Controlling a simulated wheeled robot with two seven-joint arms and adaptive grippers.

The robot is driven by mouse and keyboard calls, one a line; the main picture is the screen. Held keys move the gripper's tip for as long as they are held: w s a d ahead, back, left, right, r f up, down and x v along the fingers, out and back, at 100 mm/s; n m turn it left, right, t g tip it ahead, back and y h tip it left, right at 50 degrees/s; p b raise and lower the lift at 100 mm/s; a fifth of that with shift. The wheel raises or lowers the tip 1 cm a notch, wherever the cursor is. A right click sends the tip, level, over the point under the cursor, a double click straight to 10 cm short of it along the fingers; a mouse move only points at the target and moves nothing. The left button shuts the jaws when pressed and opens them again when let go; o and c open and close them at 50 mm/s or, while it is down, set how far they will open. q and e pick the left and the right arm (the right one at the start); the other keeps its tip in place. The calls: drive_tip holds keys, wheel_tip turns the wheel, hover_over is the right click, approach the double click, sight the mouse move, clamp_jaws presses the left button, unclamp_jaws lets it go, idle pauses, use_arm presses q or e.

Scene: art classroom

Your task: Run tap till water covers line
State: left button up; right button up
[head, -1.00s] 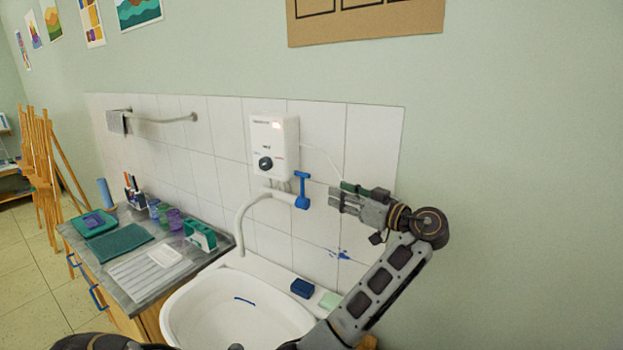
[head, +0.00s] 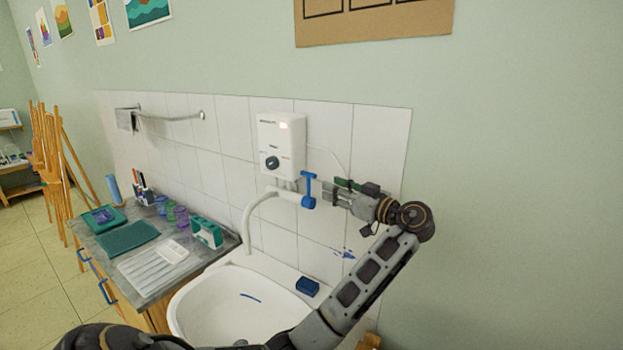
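The white sink basin (head: 200,310) stands at the lower middle, with a short dark blue line (head: 250,297) marked on its inner wall. I see no water in the basin or stream from the spout. The white tap spout (head: 250,212) curves down over the basin from the wall. Its blue lever (head: 309,188) stands upright with a crossbar on top. My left gripper (head: 328,193) points left at the lever from its right side, with a small gap between them. Its fingers are small and seen edge-on, so their opening is unclear. My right gripper is out of view.
A white water heater (head: 281,145) with a black knob hangs above the tap. A dark blue block (head: 307,286) sits on the sink's back ledge. The counter (head: 136,279) at left holds a white tray (head: 152,268), cups and a green holder (head: 207,232).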

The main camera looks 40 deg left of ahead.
use_arm(q)
drive_tip(key=p, duration=0.2)
hover_over(316, 203)
drive_tip(key=shift+r, duration=0.1)
drive_tip(key=shift+w+a, duration=0.1)
drive_tip(key=shift+a, duration=0.85)
clamp_jaws()
